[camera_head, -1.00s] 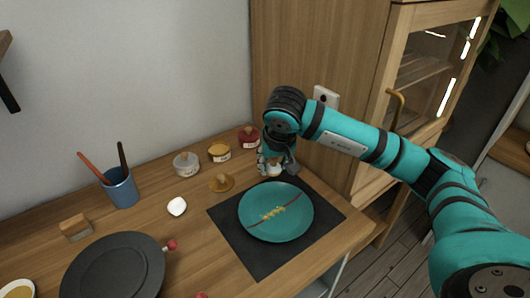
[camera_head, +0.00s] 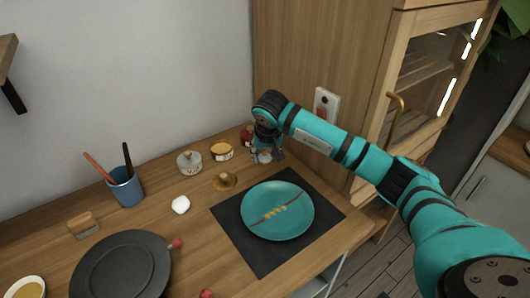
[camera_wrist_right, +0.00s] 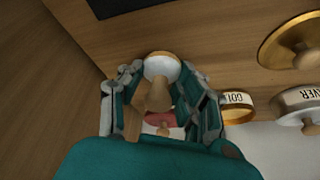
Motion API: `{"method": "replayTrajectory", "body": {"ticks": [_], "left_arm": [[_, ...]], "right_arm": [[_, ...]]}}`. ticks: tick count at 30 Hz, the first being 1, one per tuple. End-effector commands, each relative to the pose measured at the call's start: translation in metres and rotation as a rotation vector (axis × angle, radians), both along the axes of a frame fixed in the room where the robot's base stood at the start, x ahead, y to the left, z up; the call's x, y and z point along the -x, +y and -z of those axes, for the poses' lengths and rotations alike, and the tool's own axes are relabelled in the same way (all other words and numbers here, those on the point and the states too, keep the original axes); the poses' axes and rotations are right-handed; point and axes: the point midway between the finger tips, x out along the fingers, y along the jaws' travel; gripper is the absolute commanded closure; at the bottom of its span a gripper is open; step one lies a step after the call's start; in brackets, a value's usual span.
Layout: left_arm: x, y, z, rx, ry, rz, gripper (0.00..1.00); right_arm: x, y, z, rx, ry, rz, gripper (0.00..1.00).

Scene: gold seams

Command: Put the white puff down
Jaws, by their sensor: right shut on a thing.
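My right gripper (camera_head: 267,156) is shut on the white puff (camera_wrist_right: 162,67), low over the table behind the mat and beside the red jar. The puff is a round white pad with a wooden handle (camera_wrist_right: 158,97), and the handle is between the fingers in the right wrist view. In the head view the puff shows only as a small pale patch between the fingers. I cannot tell whether the pad touches the table. My left gripper is not in view.
A teal plate (camera_head: 297,222) with a gold-marked seam lies on a dark mat (camera_head: 243,245). Red (camera_head: 247,137), gold (camera_head: 221,151) and silver (camera_head: 189,162) jars stand along the wall.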

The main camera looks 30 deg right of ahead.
Motion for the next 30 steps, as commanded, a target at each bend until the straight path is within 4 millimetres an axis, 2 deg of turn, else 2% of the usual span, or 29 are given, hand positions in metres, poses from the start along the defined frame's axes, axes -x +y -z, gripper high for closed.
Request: {"method": "replayTrajectory", "body": {"ticks": [5,6,10,17,22,26,30], "left_arm": [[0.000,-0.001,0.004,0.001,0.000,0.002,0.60],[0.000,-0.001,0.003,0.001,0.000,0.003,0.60],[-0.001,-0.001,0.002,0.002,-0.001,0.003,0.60],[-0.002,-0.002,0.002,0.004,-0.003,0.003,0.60],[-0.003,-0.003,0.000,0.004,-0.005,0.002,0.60],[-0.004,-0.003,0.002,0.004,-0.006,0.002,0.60],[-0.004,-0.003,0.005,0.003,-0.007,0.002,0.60]], "right_arm": [[0.000,0.000,0.005,0.000,0.000,0.001,0.91],[0.000,0.000,0.003,0.000,0.000,0.001,0.60],[0.000,0.000,0.003,0.000,0.000,0.001,0.43],[0.000,0.000,0.003,0.000,0.000,0.001,0.42],[0.002,0.001,-0.006,0.000,-0.002,0.000,0.42],[0.009,0.003,-0.027,0.001,-0.005,-0.002,0.42],[0.021,0.007,-0.056,0.001,-0.005,-0.002,0.42]]}}
